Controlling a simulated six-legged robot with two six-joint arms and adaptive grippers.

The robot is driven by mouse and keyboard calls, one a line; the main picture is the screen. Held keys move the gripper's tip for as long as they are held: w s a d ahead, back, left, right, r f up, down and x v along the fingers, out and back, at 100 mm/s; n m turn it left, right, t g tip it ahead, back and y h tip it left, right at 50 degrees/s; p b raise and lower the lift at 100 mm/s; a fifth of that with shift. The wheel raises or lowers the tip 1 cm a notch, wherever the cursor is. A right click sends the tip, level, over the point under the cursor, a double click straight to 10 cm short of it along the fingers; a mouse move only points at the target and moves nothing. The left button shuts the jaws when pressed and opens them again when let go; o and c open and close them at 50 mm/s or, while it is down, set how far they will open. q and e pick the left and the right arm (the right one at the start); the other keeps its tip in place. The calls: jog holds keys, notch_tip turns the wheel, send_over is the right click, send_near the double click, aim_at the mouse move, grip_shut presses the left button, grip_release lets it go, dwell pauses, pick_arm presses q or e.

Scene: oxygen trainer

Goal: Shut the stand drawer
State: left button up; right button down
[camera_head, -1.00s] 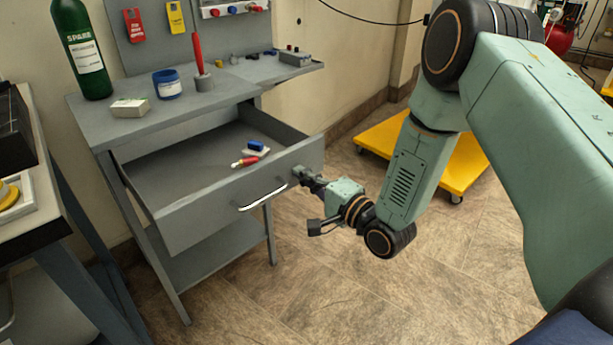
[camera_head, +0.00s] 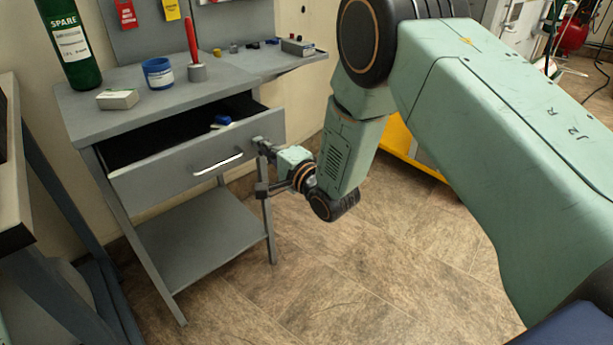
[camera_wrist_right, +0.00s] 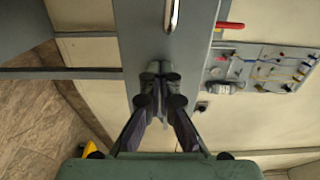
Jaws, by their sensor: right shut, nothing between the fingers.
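The grey stand drawer (camera_head: 160,184) is partly open under the stand's top in the head view. A gap shows its dark inside, with a blue item (camera_head: 222,121) near the right. Its silver handle (camera_head: 218,165) runs across the front. My right gripper (camera_head: 258,146) is shut and empty, its fingertips at the right end of the drawer front and apparently touching it. In the right wrist view the shut fingers (camera_wrist_right: 157,76) point at the grey drawer front (camera_wrist_right: 142,28), beside the handle (camera_wrist_right: 172,14). My left gripper is not in view.
The stand top (camera_head: 130,78) holds a green bottle (camera_head: 70,45), a white box (camera_head: 118,99), a blue jar (camera_head: 158,73) and a red-handled tool (camera_head: 192,42). A lower shelf (camera_head: 205,235) sits beneath the drawer. The tiled floor in front is clear.

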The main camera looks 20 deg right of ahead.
aim_at(228, 120)
jog(key=b+x, duration=0.3)
jog(key=x, duration=1.1)
jog(key=shift+w+f, duration=0.1)
jog(key=shift+w+a+r, duration=0.1)
jog(key=shift+r, duration=0.3)
